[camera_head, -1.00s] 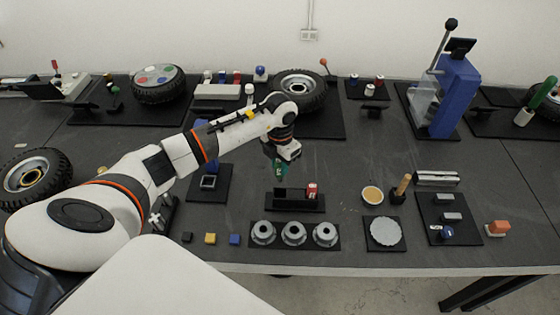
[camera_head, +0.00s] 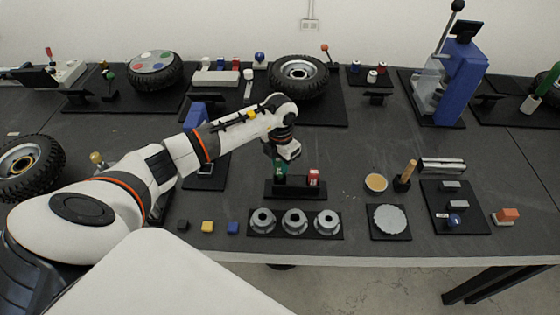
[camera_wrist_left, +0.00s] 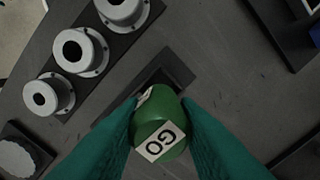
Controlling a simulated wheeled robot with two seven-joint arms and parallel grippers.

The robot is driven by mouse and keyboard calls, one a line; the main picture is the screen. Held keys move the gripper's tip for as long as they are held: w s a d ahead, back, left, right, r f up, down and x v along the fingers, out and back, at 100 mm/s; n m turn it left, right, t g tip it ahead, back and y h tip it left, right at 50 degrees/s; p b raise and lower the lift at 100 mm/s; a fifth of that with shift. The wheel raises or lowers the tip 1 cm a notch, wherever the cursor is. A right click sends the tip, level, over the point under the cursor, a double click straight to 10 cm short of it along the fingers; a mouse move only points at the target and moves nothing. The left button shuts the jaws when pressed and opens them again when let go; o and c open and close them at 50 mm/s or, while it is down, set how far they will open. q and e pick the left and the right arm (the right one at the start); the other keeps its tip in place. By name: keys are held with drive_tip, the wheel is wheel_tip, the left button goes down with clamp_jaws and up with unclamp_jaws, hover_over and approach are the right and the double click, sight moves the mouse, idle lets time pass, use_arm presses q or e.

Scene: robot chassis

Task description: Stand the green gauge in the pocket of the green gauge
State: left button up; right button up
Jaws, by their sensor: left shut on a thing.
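The green gauge (camera_wrist_left: 160,128), a cylinder with a white "GO" label, is between the two teal fingers of my left gripper (camera_wrist_left: 162,135) in the left wrist view. The gripper is shut on it. In the head view my left gripper (camera_head: 280,172) points down at the left part of a black two-place rack (camera_head: 295,193). The red gauge (camera_head: 314,177) stands upright in the rack's right part. The rack (camera_wrist_left: 165,78) also shows beyond the green gauge in the wrist view. Whether the gauge's lower end is inside the pocket is hidden.
Three grey flanged parts (camera_head: 295,222) sit on a black plate in front of the rack. A yellow disc (camera_head: 376,183), a wooden-handled tool (camera_head: 406,175) and a grey round pad (camera_head: 390,219) are to the right. Small black, yellow and blue blocks (camera_head: 207,227) lie front left.

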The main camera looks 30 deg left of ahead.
sight(280, 173)
use_arm(q)
drive_tip(key=shift+f+b, duration=2.15)
drive_tip(key=shift+f, duration=0.35)
idle(1.7)
drive_tip(key=o, duration=1.6)
drive_tip(key=shift+r, duration=0.1)
drive_tip(key=shift+r+p, duration=3.15)
drive_tip(key=shift+r, duration=1.3)
drive_tip(key=shift+d, duration=0.1)
